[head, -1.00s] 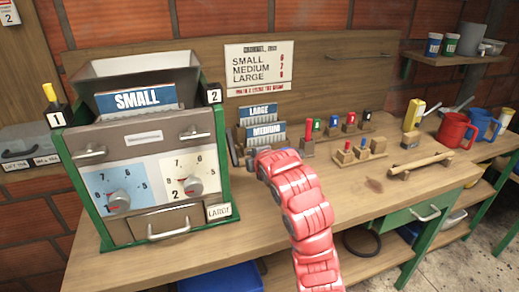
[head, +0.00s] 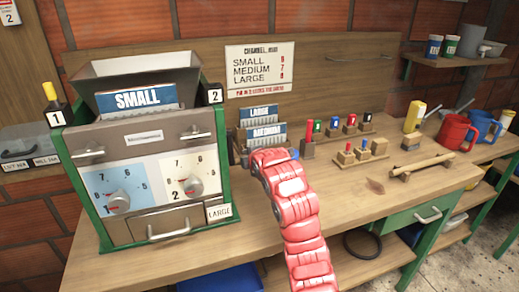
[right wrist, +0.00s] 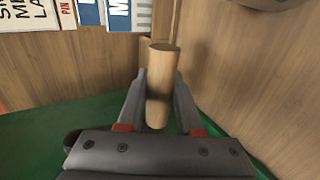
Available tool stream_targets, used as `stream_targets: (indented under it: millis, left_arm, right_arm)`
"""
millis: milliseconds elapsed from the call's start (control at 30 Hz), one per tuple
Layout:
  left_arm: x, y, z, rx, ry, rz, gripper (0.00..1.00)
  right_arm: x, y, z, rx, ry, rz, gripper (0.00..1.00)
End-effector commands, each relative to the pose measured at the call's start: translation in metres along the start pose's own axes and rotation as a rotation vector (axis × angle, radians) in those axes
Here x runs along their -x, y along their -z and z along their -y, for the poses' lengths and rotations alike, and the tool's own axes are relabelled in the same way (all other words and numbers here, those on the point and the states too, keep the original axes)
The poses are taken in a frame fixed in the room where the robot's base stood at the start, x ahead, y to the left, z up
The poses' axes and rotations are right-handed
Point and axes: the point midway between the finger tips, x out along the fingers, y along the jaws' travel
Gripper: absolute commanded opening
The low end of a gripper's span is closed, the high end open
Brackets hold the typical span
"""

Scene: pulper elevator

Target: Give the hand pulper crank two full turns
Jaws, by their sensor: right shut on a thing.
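The hand pulper (head: 150,141) is a green-sided machine on the bench at the left, with a hopper on top holding a blue SMALL card (head: 138,98). My right gripper (head: 243,156) is at the machine's right side, at the end of my red arm. In the right wrist view a round wooden handle (right wrist: 160,75), apparently the crank's, stands upright between the two fingers of the right gripper (right wrist: 160,100), which are shut on it. The rest of the crank is mostly hidden in the head view. My left gripper is not in view.
LARGE and MEDIUM cards (head: 264,124) stand in a rack just behind the right gripper. Colored peg blocks (head: 335,128), a wooden bar (head: 420,164) and a red mug (head: 456,132) are farther right.

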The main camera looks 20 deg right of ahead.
Motion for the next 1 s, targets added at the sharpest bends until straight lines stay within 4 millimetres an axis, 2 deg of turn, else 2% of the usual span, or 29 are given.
stream_targets:
  millis: [33,367,600,1000]
  left_arm:
    - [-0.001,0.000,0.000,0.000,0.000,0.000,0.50]
    - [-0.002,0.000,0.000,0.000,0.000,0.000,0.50]
    - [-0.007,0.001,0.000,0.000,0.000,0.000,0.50]
    - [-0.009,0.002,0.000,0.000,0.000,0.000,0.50]
  right_arm:
    - [-0.001,0.003,-0.007,0.002,-0.012,-0.006,0.00]
    - [-0.003,0.001,-0.012,0.002,-0.017,-0.002,0.00]
    - [-0.021,-0.003,-0.031,0.000,-0.017,0.002,0.00]
    - [-0.025,-0.005,-0.038,0.001,-0.019,0.006,0.00]
